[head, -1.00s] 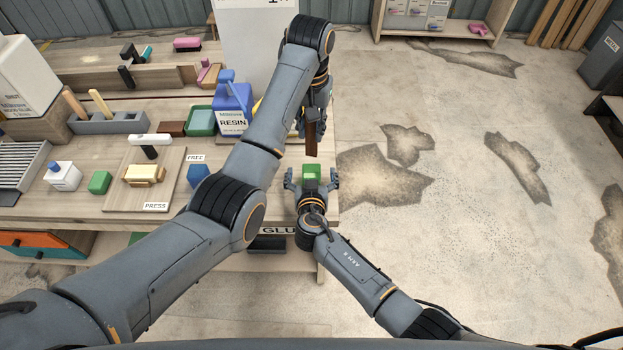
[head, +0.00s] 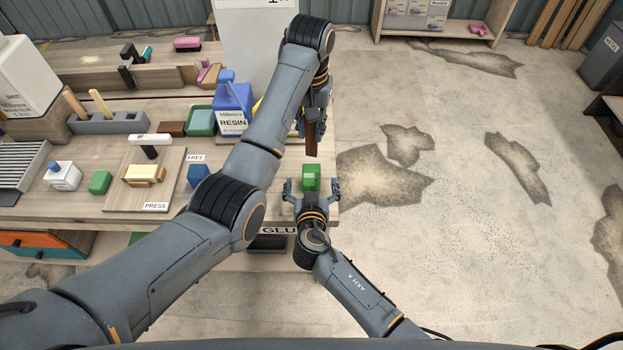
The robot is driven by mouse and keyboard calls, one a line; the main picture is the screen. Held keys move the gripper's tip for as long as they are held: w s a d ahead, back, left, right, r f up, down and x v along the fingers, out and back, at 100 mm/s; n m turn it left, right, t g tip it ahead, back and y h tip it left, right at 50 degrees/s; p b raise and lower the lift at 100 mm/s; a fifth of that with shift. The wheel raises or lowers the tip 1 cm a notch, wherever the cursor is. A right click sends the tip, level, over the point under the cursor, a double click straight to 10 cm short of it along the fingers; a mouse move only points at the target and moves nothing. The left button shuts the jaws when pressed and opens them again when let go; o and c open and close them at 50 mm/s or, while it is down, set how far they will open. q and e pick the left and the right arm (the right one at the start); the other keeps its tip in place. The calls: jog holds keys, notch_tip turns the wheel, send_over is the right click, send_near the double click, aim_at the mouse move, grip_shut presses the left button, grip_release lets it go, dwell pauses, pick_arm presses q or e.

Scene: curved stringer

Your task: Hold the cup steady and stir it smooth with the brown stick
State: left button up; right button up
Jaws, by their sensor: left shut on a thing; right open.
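The small green cup (head: 311,178) stands near the right end of the workbench. My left gripper (head: 315,122) is above and beyond the cup, pointing down. It is shut on the brown stick (head: 312,142), which hangs roughly upright. The stick's lower end shows above the cup in the picture; I cannot tell its exact height, but it looks clear of the cup. My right gripper (head: 311,186) is on the near side, low at the bench. It is open, with one finger on each side of the cup and gaps between. The cup's contents cannot be made out.
A blue resin jug (head: 232,105) stands left of my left gripper, partly behind my arm. A blue block (head: 199,175), a press board (head: 118,192) and a green block (head: 100,182) lie further left. The bench's right edge is close to the cup; open floor (head: 450,200) lies beyond.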

dwell(0.3)
jog(key=v, duration=1.2)
